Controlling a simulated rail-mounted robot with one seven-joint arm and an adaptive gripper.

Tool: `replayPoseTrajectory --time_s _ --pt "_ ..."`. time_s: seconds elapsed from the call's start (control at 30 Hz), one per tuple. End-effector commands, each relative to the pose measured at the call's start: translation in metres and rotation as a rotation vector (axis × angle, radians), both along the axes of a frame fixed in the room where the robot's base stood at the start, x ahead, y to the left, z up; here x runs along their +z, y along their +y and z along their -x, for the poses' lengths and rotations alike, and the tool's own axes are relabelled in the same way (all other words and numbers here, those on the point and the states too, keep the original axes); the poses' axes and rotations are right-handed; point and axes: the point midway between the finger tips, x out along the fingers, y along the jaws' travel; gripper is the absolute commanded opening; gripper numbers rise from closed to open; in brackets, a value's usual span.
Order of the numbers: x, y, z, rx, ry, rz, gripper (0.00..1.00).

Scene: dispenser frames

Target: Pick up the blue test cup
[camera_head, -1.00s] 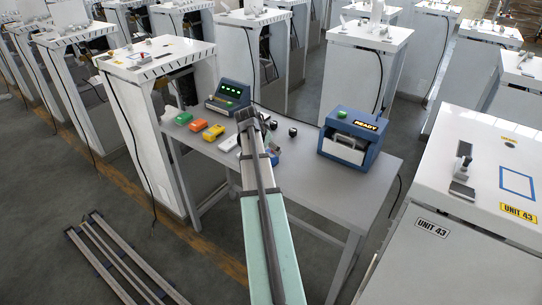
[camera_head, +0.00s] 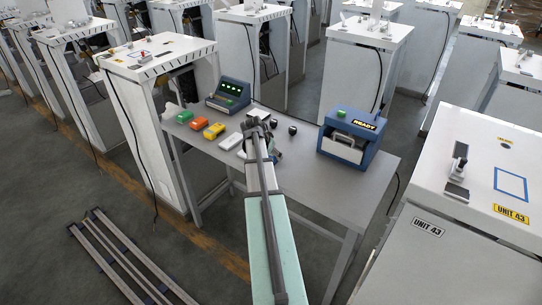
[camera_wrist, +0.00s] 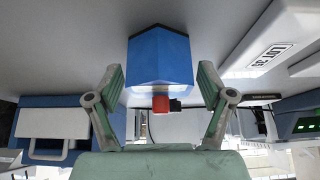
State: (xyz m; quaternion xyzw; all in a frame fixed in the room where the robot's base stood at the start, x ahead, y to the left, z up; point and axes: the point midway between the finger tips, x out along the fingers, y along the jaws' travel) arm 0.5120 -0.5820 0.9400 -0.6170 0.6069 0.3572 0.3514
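The blue test cup (camera_wrist: 160,62) shows in the wrist view as a blue angular body in the upper middle, between the two fingers of my gripper (camera_wrist: 160,75). The fingers are spread, one on each side, with a narrow gap to the cup on both sides. A small red piece with a dark part shows just below the cup in the picture. In the head view my arm hides the cup, and the gripper is mostly hidden above the grey table (camera_head: 335,195).
On the table stand a blue machine marked READY (camera_head: 350,138), a dark console with green lights (camera_head: 229,95), green, orange and yellow blocks (camera_head: 214,131), a white block (camera_head: 230,141) and small black knobs (camera_head: 292,130). The white UNIT 43 cabinet (camera_head: 465,205) stands at right.

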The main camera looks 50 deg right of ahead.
Motion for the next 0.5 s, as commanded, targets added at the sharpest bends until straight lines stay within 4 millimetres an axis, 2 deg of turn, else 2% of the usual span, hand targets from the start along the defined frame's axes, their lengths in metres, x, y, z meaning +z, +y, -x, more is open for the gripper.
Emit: replayPoseTrajectory --time_s 0.03,0.13,0.5 --pt "0.0001 0.0 0.0 0.0 0.0 0.0 0.52" --pt "0.0 0.0001 0.0001 0.0 0.0 0.0 0.17" --pt "0.0006 -0.0001 0.0 0.0 0.0 0.0 0.17"
